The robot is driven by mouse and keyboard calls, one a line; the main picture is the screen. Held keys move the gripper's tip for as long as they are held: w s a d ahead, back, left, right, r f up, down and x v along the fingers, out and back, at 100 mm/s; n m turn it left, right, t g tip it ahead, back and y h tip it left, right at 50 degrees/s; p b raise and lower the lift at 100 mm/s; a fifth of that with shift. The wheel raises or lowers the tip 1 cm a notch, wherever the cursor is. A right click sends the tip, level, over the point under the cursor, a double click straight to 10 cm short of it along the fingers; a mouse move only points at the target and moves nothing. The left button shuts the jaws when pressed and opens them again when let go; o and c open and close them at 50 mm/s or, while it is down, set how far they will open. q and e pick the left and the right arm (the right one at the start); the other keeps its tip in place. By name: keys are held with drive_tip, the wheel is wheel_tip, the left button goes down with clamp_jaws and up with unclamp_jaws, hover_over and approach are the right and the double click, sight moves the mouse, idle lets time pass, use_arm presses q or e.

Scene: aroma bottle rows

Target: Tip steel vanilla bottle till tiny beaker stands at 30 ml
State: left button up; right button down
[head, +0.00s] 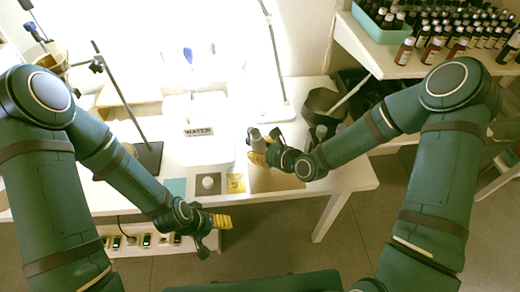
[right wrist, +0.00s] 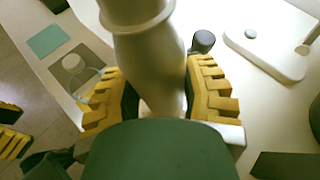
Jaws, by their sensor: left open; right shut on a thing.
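The steel bottle (right wrist: 150,60) fills the middle of the right wrist view, pale and smooth with a flared collar. My right gripper (right wrist: 160,95) is shut around its body, with yellow pads on both sides. In the head view this gripper (head: 262,150) is above the right part of the white table, with the bottle (head: 254,137) partly hidden in it. A small clear glass vessel, likely the tiny beaker (right wrist: 86,84), stands left of the bottle in the right wrist view; its fill level cannot be read. My left gripper (head: 217,222) is open and empty before the table's front edge.
A teal square (head: 176,187), a grey square (head: 208,184) and a yellow card (head: 236,184) lie along the front edge. A stand with a rod (head: 118,100) is at left. Several small bottles fill the shelf (head: 385,62) at right.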

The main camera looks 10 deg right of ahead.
drive_tip(key=shift+s+a+n+h+b, duration=0.1)
drive_tip(key=shift+a+n+h+b, duration=0.1)
drive_tip(key=shift+n+h+b, duration=0.3)
drive_tip(key=shift+a+n+t, duration=0.1)
drive_tip(key=shift+n+t, duration=0.2)
drive_tip(key=shift+s+a+f+n+t+h, duration=0.15)
drive_tip(key=shift+n+t+h, duration=0.05)
drive_tip(key=shift+n+h, duration=0.25)
drive_tip(key=shift+s+a+f+n+t+h, duration=0.1)
drive_tip(key=shift+a+f+n+t+h, duration=0.1)
drive_tip(key=shift+n+h, duration=0.2)
drive_tip(key=shift+w+d+f+n+t+h, duration=0.2)
drive_tip(key=shift+d+n+t+h, duration=0.1)
drive_tip(key=shift+n+h, duration=0.25)
drive_tip(key=shift+w+d+f+n+h+p, duration=0.1)
drive_tip(key=shift+d+f+n+h+p, duration=0.2)
drive_tip(key=shift+n, duration=0.3)
drive_tip(key=shift+w+d+f+n+t+h+b, duration=0.15)
drive_tip(key=shift+f+n+t+h+b, duration=0.3)
drive_tip(key=shift+b, duration=0.8)
idle(0.4)
drive_tip(key=shift+d+f+n+t, duration=0.15)
drive_tip(key=shift+f+n+t, duration=0.3)
drive_tip(key=shift+f+n, duration=0.15)
idle(0.5)
drive_tip(key=shift+r+n+t+h, duration=0.3)
drive_tip(key=shift+r+n+h, duration=0.05)
drive_tip(key=shift+r, duration=0.1)
idle(0.6)
drive_tip(key=shift+f, duration=0.15)
